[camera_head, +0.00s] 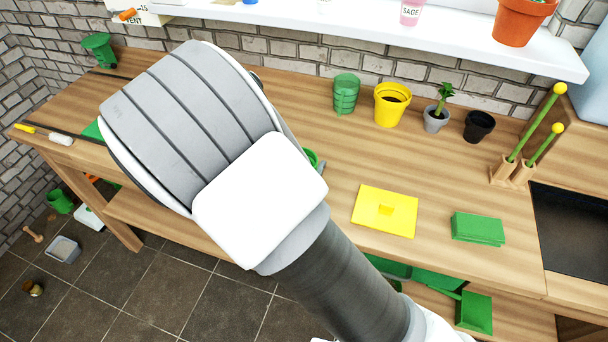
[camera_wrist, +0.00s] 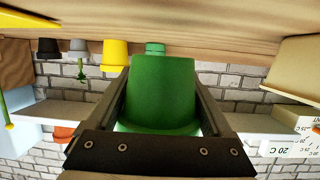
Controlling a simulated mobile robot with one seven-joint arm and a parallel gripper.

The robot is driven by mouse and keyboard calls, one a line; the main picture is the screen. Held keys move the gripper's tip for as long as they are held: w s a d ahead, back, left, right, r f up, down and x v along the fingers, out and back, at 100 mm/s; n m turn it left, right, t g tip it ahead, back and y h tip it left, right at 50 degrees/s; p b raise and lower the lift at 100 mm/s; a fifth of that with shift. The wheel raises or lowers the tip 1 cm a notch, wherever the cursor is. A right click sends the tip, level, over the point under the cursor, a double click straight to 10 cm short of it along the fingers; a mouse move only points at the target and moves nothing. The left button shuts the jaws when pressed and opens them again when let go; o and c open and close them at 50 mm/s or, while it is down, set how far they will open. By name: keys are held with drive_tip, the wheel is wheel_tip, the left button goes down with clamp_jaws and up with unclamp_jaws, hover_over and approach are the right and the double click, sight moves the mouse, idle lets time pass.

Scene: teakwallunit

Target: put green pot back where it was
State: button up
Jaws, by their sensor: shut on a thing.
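The green pot (camera_wrist: 160,95) fills the middle of the wrist view, which shows the room upside down. My gripper (camera_wrist: 160,72) is shut on it, one finger along each side. The pot is upright, with its wider rim end at the bottom of that picture. Whether its base touches the wooden bench (camera_wrist: 225,22) cannot be told. In the head view my arm hides the gripper and most of the pot; a small green edge (camera_head: 312,158) shows beside the arm. A green ribbed container (camera_head: 345,93) stands at the back of the bench.
A yellow pot (camera_head: 391,104), a grey pot with a plant (camera_head: 437,119) and a black pot (camera_head: 479,126) stand right of the ribbed container. A white shelf (camera_head: 400,38) overhangs the back.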

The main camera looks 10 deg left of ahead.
drive_tip(key=shift+f+b, duration=1.15)
drive_tip(key=shift+f, duration=0.6)
drive_tip(key=shift+f, duration=0.2)
drive_tip(key=o, duration=1.3)
drive_tip(key=shift+r, duration=0.15)
drive_tip(key=shift+s+r, duration=0.1)
drive_tip(key=shift+r, duration=0.1)
drive_tip(key=p+v, duration=0.1)
drive_tip(key=v, duration=1)
drive_tip(key=shift+s, duration=0.4)
